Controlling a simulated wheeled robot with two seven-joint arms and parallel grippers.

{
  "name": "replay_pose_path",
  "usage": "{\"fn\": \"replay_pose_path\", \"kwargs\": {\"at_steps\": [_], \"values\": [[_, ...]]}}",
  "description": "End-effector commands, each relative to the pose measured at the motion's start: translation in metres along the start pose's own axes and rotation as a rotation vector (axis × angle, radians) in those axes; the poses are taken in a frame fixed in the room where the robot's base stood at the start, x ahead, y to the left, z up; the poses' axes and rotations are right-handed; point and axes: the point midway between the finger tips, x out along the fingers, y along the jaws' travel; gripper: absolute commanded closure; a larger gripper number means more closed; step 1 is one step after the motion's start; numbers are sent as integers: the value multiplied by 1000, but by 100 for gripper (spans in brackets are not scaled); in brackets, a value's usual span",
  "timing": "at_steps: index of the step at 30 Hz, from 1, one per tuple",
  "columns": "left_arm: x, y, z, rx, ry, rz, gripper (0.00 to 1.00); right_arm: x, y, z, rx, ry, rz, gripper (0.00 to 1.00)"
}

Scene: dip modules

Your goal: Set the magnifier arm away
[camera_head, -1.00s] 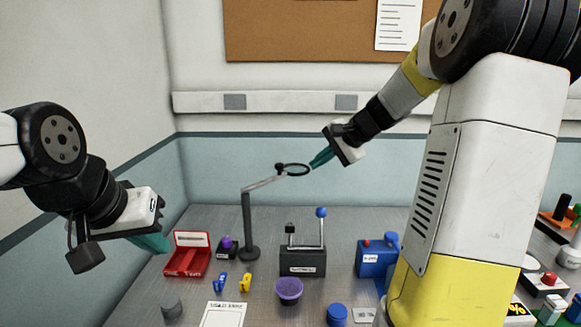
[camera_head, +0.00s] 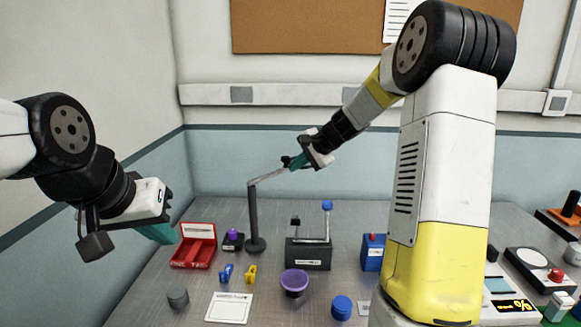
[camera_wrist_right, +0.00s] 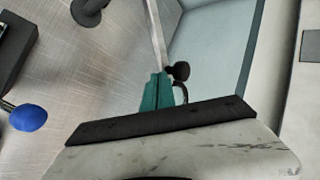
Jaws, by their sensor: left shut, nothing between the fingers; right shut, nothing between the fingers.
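The magnifier arm is a grey post (camera_head: 253,218) on a round base, with a thin jointed arm (camera_head: 270,175) reaching right at its top. Its lens end is mostly hidden by my right gripper (camera_head: 294,162), whose teal fingers are shut at that end. In the right wrist view the shut teal fingers (camera_wrist_right: 158,92) are beside a black knob (camera_wrist_right: 179,71) and a dark curved rim; whether they touch cannot be told. My left gripper (camera_head: 163,233) is shut and empty, above the table's left side.
A red tray (camera_head: 195,250) and a small black box with a purple knob (camera_head: 232,239) stand left of the post. A black lever box (camera_head: 308,254) is to its right. A purple bowl (camera_head: 294,281) and a blue cylinder (camera_head: 341,306) are in front.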

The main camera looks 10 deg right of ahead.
Motion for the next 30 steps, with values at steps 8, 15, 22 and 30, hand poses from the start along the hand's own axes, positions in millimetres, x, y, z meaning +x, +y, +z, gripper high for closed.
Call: {"fn": "replay_pose_path", "kwargs": {"at_steps": [8, 15, 22, 30], "values": [[0, 0, 0, 0, 0, 0, 100, 6, -4, -2, -27, -31, 0, 100], [0, 0, 0, 0, 0, 0, 100, 23, -20, -5, -77, -82, 1, 100], [0, 0, 0, 0, 0, 0, 100, 24, -22, -5, -74, -80, 1, 100], [0, 0, 0, 0, 0, 0, 100, 23, -21, -6, -75, -80, 0, 100]]}}
